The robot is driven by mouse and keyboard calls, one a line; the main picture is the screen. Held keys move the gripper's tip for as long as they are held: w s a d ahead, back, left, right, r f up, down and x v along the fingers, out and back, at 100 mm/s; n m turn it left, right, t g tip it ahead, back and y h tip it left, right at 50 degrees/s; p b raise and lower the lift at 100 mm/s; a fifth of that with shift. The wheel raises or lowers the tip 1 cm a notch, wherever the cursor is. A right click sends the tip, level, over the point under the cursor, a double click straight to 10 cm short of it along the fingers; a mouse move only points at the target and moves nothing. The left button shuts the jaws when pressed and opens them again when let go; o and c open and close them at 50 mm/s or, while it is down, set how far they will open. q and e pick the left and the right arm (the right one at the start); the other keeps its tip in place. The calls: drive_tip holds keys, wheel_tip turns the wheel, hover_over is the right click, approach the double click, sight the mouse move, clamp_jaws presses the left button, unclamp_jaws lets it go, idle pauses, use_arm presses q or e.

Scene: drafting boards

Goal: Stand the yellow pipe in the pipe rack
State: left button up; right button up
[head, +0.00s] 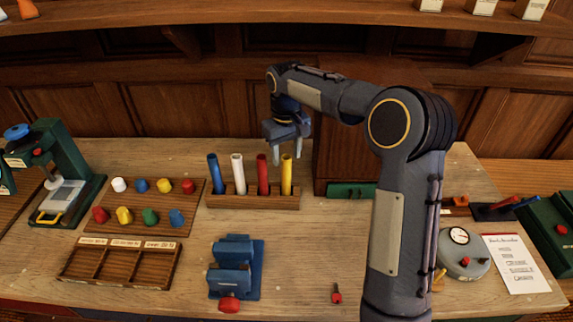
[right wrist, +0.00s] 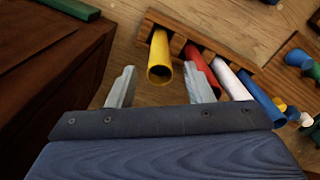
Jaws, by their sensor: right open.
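The yellow pipe (head: 286,177) stands upright in the rightmost place of the wooden pipe rack (head: 253,203) in the head view. My right gripper (head: 288,155) is open at the pipe's top end. In the right wrist view the yellow pipe (right wrist: 160,55) shows its open end between the two fingertips (right wrist: 158,75), with a gap on each side. The pipe rack (right wrist: 205,40) runs behind it. My left gripper is not in view.
Red (head: 262,174), white (head: 238,174) and blue (head: 214,174) pipes stand left of the yellow one. A wooden cabinet (head: 338,150) is close on the right. A blue vise (head: 235,265) stands in front; a peg board (head: 160,205) lies left.

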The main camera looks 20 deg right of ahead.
wheel_tip(320, 180, up, 7)
drive_tip(key=shift+r, duration=0.1)
drive_tip(key=shift+s+d+r, duration=0.1)
drive_tip(key=shift+s+r, duration=0.15)
drive_tip(key=shift+s, duration=0.15)
drive_tip(key=s+a+m+t+y, duration=0.1)
drive_tip(key=s+a+t+y, duration=0.2)
drive_tip(key=s, duration=2)
drive_tip(key=s+a+f+m+t, duration=0.1)
drive_tip(key=s+a+f+t, duration=0.1)
drive_tip(key=s+f, duration=0.4)
drive_tip(key=shift+s+a+f+m+t+y, duration=0.35)
drive_tip(key=shift+s+a, duration=0.2)
drive_tip(key=shift+s, duration=0.3)
drive_tip(key=shift+r, duration=0.15)
